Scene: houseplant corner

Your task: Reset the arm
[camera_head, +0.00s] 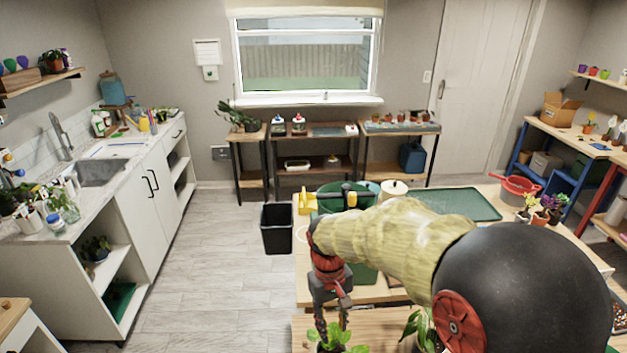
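My arm reaches in from the lower right, with a black rounded link and a yellowish covered link. It hides part of the work table (376,292). My gripper (332,318) hangs from the red wrist and points down over the near wooden surface. A small leafy green plant (337,338) is right below and at the fingers, near the bottom edge. One dark finger shows at the left. The fingertips are small and partly lost against the plant, so I cannot tell whether they touch or hold anything.
A second leafy plant (411,325) is close under my arm. A black bin (277,230) stands left of the table. The floor (200,270) further left is clear.

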